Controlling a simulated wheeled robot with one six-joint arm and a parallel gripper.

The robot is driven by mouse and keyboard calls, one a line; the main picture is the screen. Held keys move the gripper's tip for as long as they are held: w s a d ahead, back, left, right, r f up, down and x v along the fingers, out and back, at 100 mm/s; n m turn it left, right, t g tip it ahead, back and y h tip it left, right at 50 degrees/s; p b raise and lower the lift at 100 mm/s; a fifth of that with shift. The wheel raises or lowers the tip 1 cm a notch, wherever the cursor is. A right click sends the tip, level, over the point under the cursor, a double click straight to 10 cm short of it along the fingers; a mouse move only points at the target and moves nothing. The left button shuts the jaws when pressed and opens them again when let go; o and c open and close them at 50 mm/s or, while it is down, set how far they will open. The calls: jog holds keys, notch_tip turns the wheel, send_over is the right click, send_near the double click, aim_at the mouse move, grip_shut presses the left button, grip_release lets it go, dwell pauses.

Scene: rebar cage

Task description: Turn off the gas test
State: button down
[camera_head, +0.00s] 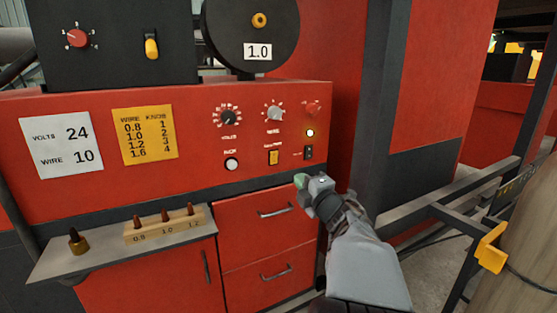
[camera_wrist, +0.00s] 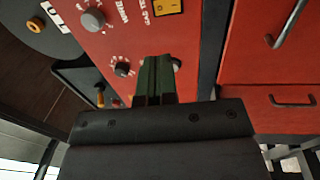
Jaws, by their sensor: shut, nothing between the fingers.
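The gas test switch is a yellow rocker (camera_head: 273,157) under the wire knob on the red machine panel. In the wrist view the shut fingers (camera_wrist: 158,72) point at the panel and partly cover a pale round button (camera_wrist: 176,65). Contact with the panel cannot be told.
A black rocker (camera_head: 308,152), a lit lamp (camera_head: 310,133) and a red button (camera_head: 312,108) are right of the switch. The volts knob (camera_head: 228,117) and wire knob (camera_head: 275,113) are above. A ledge (camera_head: 95,255) with nozzles juts out lower left. A metal rail (camera_head: 440,200) stands right.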

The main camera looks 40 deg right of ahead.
aim_at(275, 154)
jog(key=w+p, duration=0.1)
jog(key=w, duration=0.3)
jog(key=w+d+r+p, duration=0.1)
jog(key=w, duration=0.4)
jog(key=w+p, duration=0.2)
jog(key=w, duration=0.2)
jog(key=shift+w+d+r, duration=0.35)
jog(key=shift+d, duration=0.05)
jog(key=shift+w+r+g+p, duration=0.15)
jog(key=shift+r+g+p, duration=0.2)
jog(key=shift+p, duration=0.4)
jog(key=shift+r+p, duration=0.15)
jog(key=shift+p, duration=0.15)
jog(key=shift+f, duration=0.25)
jog(key=shift+b, duration=0.3)
